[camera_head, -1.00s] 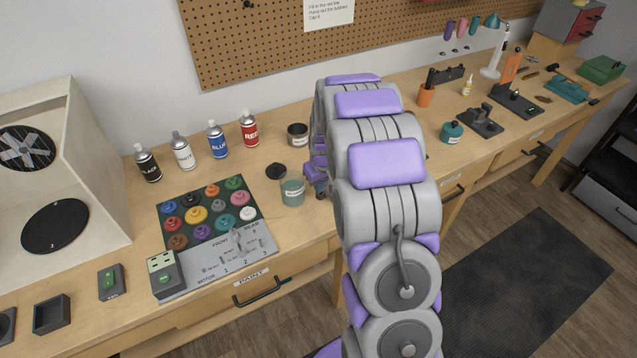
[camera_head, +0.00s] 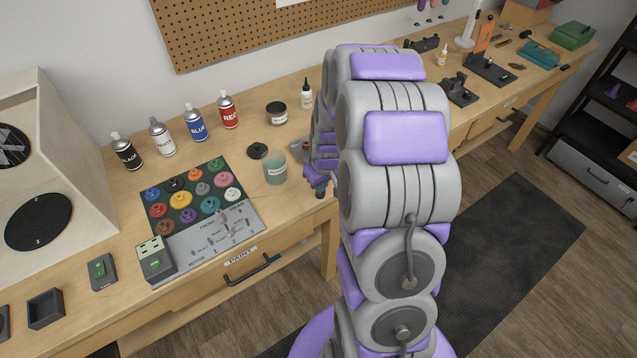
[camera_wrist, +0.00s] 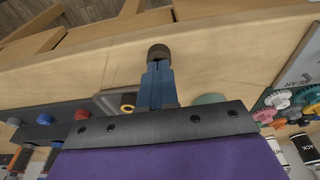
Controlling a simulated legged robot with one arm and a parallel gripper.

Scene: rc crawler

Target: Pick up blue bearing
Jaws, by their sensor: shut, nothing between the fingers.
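My gripper (camera_wrist: 158,52) points up the wrist view, its blue fingers together with dark tips, over the wooden bench. In the head view my gripper (camera_head: 320,190) shows only in part at the bench's front edge, beside my arm. In the wrist view a dark rack (camera_wrist: 65,132) at the left carries several small rounded pieces, blue and red. One blue piece (camera_wrist: 45,118) sits on it, well left of the fingers and apart from them. I cannot tell whether it is the blue bearing. My arm hides much of the bench behind it in the head view.
A mat (camera_head: 150,172) with several coloured gears lies left of the gripper, above a grey plate. A teal jar (camera_head: 275,170) stands close left of the gripper. Spray cans (camera_head: 195,125) stand behind the mat. A drawer handle (camera_head: 247,270) juts from the bench front.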

